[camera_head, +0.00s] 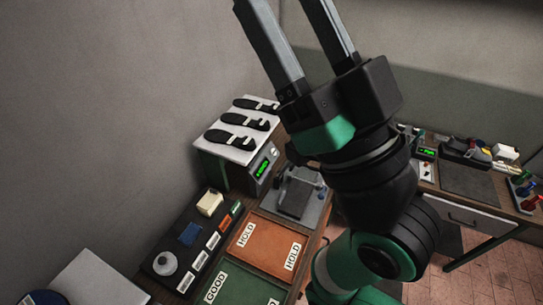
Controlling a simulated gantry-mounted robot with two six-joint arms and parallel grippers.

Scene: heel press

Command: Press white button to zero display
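A box-shaped unit with a lit green display (262,168) stands on the bench at the back left. Its digits are too small to read. A small pale round spot (275,152) shows on its front beside the display; I cannot tell if it is the white button. A second green display (427,152) sits on the right-hand bench, also too small to read. My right gripper (284,10) is raised in the foreground, pointing up. Its two fingers are apart with nothing between them, and their tips reach the top edge. My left gripper is not in view.
Several black heel-shaped pieces (231,139) lie on a white top by the display unit. An orange HOLD tray (265,246) and a green GOOD tray (237,290) lie on the bench. A grey fixture (295,195) stands behind them. My arm covers the middle.

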